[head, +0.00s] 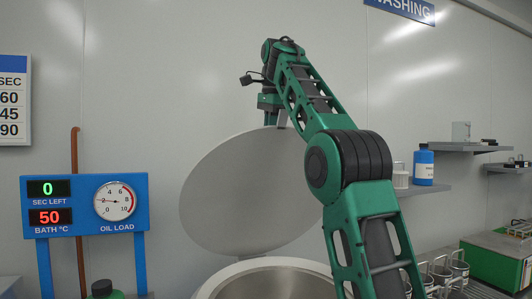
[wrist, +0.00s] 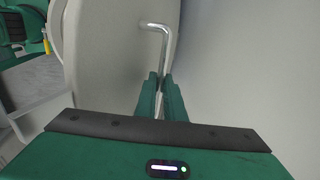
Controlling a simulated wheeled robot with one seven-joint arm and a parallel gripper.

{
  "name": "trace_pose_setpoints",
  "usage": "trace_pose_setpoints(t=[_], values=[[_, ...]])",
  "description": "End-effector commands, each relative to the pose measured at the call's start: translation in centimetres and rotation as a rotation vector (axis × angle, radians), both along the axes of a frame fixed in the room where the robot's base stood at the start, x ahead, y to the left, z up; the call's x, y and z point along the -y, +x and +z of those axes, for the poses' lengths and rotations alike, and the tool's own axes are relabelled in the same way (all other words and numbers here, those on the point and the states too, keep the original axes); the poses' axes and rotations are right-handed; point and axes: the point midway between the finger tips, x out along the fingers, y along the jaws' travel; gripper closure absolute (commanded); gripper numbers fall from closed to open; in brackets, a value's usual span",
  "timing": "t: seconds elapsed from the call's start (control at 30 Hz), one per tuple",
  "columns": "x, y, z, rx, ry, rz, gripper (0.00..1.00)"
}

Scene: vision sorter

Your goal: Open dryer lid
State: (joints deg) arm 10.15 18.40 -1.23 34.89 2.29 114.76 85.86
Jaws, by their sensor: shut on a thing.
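The dryer lid (head: 235,195) is a round grey disc, tilted up and standing open above the round dryer (head: 268,284) in the head view. Its inner face shows, and the dryer's opening is visible below it. My gripper (head: 283,117) is at the lid's top edge, with its fingertips partly hidden behind the lid. In the wrist view, my gripper (wrist: 161,97) has its two green fingers shut on the bent metal lid handle (wrist: 164,50). The lid (wrist: 95,60) also shows to the left of the fingers there.
A blue panel (head: 84,182) with displays and an oil gauge stands on the left. A shelf with a blue bottle (head: 423,166) is on the right. A green box (head: 495,258) and metal cups (head: 440,272) sit at lower right.

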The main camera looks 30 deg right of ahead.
Motion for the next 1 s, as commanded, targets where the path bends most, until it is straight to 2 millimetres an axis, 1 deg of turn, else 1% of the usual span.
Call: trace_pose_setpoints(t=[0.03,0.3,0.33,0.37,0.4,0.83,1.0], values=[[-0.05,-0.37,0.65,0.013,-0.002,0.0,1.0],[-0.11,-0.4,0.68,0.013,-0.003,0.0,1.0],[-0.11,-0.4,0.68,0.013,-0.003,0.0,0.84],[-0.11,-0.38,0.67,0.013,-0.003,0.0,0.77],[-0.11,-0.35,0.62,0.012,-0.002,0.0,0.72],[-0.08,-0.13,0.24,0.005,-0.001,0.0,0.72],[-0.17,-0.59,0.07,0.003,0.0,0.0,0.72]])
